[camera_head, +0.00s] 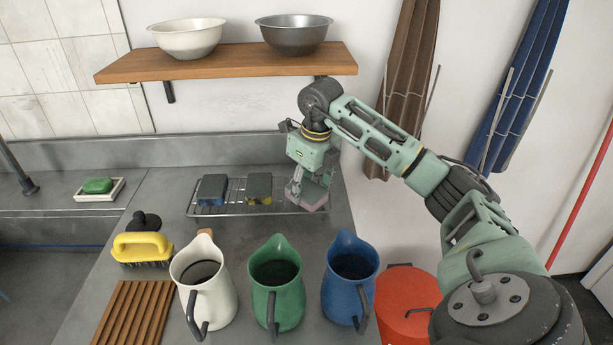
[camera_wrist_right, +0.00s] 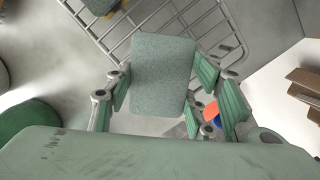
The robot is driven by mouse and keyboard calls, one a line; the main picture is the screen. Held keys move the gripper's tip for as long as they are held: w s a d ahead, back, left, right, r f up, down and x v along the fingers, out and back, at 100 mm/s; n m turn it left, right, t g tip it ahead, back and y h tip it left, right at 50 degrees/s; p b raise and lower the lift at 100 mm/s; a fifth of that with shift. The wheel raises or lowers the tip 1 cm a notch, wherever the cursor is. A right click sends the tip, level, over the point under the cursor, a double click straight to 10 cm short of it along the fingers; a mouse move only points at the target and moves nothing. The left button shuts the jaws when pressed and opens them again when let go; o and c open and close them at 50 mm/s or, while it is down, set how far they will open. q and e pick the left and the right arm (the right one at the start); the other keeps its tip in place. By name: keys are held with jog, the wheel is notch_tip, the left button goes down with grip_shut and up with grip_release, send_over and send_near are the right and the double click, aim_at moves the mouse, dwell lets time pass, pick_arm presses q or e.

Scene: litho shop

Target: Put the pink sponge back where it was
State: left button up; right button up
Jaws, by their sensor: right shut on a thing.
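The pink sponge (camera_head: 309,203) is at the right end of the wire rack (camera_head: 233,210), with its pink lower part showing below the fingers. In the right wrist view the sponge (camera_wrist_right: 163,75) shows a grey-green scouring top. My right gripper (camera_head: 308,190) is shut on it from above, with a finger on either side. In the wrist view, rack wires (camera_wrist_right: 128,33) show beside it. I cannot tell whether the sponge touches the rack. Two other sponges, one with a blue base (camera_head: 212,190) and one with a yellow base (camera_head: 258,188), stand on the rack to its left. My left gripper is not in view.
White (camera_head: 212,303), green (camera_head: 284,306) and blue (camera_head: 350,293) pitchers stand in front of the rack. A yellow brush (camera_head: 140,245) and a slatted wooden board (camera_head: 133,315) lie left. A shelf (camera_head: 230,62) with two bowls hangs above. A red bin (camera_head: 405,300) is at the right.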

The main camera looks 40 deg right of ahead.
aim_at(307, 179)
jog(key=shift+w+d+r+p, duration=0.1)
jog(key=shift+w+d+p, duration=0.4)
jog(key=shift+w+d, duration=0.65)
jog(key=shift+w, duration=0.25)
jog(key=shift+f+p, duration=0.3)
jog(key=shift+f, duration=0.1)
jog(key=shift+f, duration=0.1)
jog(key=o, duration=1.3)
jog(key=shift+f, duration=0.1)
